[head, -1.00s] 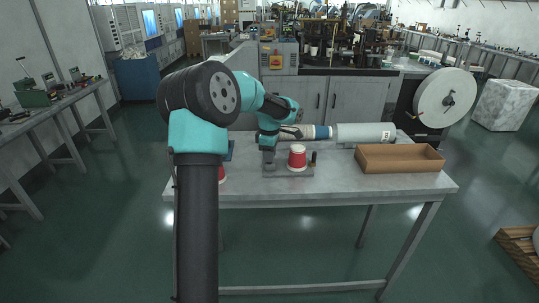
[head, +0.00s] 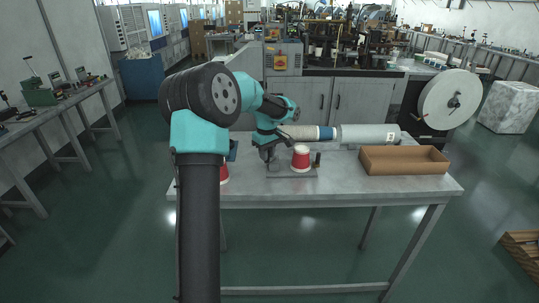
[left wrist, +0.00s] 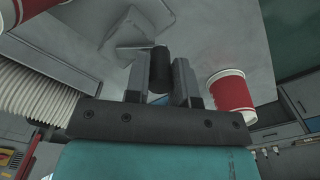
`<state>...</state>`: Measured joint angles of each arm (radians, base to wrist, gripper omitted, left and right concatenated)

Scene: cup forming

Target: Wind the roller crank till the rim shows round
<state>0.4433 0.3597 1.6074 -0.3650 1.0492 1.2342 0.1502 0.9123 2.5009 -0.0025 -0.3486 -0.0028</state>
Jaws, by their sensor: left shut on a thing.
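A red cup (head: 301,160) with white bands at top and bottom stands on a grey base plate (head: 292,174) on the table. It looks narrower at its top in the head view. The cup also shows at the right in the left wrist view (left wrist: 230,93), apart from the fingers. My left gripper (head: 270,158) is just left of the cup. In the left wrist view its two fingers (left wrist: 160,80) are shut on a dark cylindrical knob (left wrist: 159,66), apparently the crank's handle. The rest of the crank is mostly hidden by the gripper. My right gripper is not in view.
A brown open tray (head: 404,161) sits at the table's right. A grey tube (head: 368,135) and a ribbed stack of pale cups (left wrist: 35,95) lie behind the base. Another red cup (head: 224,173) is partly hidden by my left arm. The table's front right is clear.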

